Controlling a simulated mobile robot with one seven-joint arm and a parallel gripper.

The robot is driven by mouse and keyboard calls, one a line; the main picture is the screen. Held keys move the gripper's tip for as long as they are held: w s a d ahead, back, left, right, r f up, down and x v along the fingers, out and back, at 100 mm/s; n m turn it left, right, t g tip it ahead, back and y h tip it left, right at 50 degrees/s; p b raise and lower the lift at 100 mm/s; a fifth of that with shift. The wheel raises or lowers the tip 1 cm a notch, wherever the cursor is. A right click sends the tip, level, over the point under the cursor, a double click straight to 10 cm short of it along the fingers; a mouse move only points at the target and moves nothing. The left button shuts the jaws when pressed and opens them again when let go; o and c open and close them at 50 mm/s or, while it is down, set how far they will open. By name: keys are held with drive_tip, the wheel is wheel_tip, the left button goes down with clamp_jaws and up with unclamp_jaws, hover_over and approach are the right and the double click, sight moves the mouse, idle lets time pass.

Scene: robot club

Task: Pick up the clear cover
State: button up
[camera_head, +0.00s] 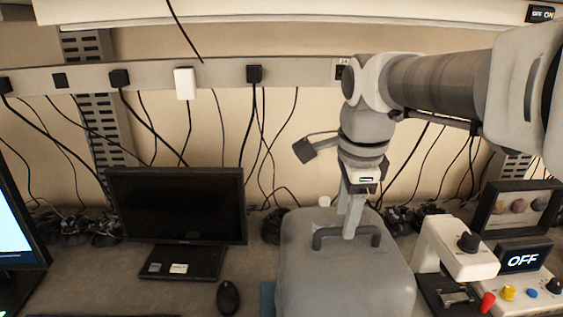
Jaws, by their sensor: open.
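A large, rounded grey cover (345,283) with a dark handle (330,233) on top sits on the desk, right of centre. It looks greyish and nearly opaque, and I cannot make out anything under it. It is the only cover-like thing in view. My gripper (350,232) points down from above, with its fingers at the middle of the handle. It is open, and the fingers overlap the bar in this view. I cannot tell whether they touch it. The far finger is partly hidden.
A black monitor (177,205) and a mouse (228,297) are on the left. Cables hang from the power strip (215,77) behind.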

drive_tip(key=f, duration=0.4)
drive_tip(key=shift+w+d+f, duration=0.1)
drive_tip(key=shift+w+f, duration=0.25)
clamp_jaws()
idle(1.1)
